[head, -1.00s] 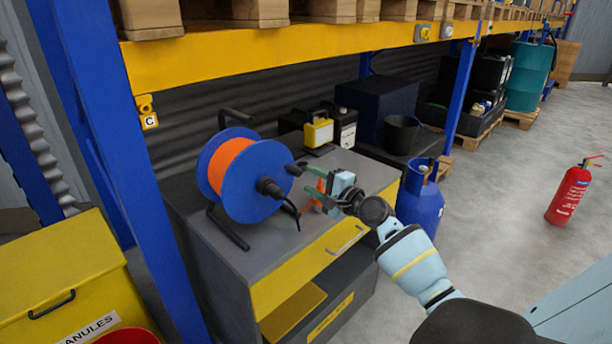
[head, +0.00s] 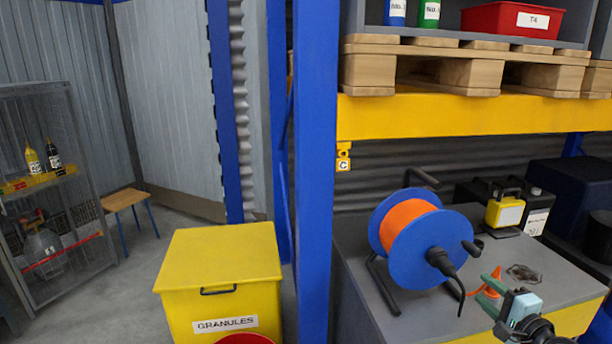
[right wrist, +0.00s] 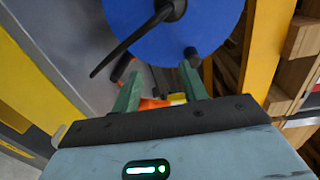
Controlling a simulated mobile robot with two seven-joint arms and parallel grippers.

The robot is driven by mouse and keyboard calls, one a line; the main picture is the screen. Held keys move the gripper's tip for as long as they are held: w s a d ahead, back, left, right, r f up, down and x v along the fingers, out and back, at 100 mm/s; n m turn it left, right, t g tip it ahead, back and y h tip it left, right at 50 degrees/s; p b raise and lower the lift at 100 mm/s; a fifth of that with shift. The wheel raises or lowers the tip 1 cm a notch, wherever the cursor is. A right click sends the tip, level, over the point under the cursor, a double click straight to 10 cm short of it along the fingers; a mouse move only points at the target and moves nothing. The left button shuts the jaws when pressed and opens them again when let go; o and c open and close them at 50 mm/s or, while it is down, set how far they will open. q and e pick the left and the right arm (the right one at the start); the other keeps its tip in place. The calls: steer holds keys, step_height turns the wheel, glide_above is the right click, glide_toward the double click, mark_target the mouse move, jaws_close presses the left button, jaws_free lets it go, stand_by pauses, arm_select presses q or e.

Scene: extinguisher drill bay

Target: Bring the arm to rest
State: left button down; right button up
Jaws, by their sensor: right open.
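My right gripper (head: 488,290) comes in at the lower right of the head view, over or beside the grey cabinet top (head: 370,318). Its green fingers are apart, with nothing visibly held between them. In the right wrist view the open fingers (right wrist: 160,88) point toward a blue cable reel (right wrist: 205,22). The reel also shows in the head view (head: 408,262), standing left of the gripper with a black plug hanging. A small orange thing (head: 496,273) is close behind the fingers; whether they touch it is unclear. My left gripper is out of view.
A yellow granules bin (head: 220,265) stands left of the blue rack post (head: 314,170). A yellow-and-black case (head: 505,211) and a small dark item (head: 524,273) are on the cabinet.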

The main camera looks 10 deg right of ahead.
steer(key=s+a+f+n+g+p, duration=0.1)
steer(key=s+a+f+n+g, duration=0.1)
steer(key=s+a+f+n, duration=0.4)
steer(key=s+a+f+n+g+p, duration=0.25)
steer(key=s+a+f, duration=0.35)
steer(key=s+f, duration=0.5)
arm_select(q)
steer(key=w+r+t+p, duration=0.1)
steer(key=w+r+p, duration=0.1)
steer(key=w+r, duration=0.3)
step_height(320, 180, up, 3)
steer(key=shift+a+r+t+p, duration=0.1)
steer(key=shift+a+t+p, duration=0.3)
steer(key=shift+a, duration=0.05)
arm_select(e)
steer(key=s+a+f+n+g, duration=0.2)
steer(key=s+a+n, duration=0.3)
steer(key=s, duration=0.8)
steer(key=s+a+f+n+g, duration=0.1)
steer(key=s+a+n, duration=0.5)
steer(key=s+a, duration=0.3)
steer(key=s, duration=0.3)
steer(key=shift+s+f+g, duration=0.35)
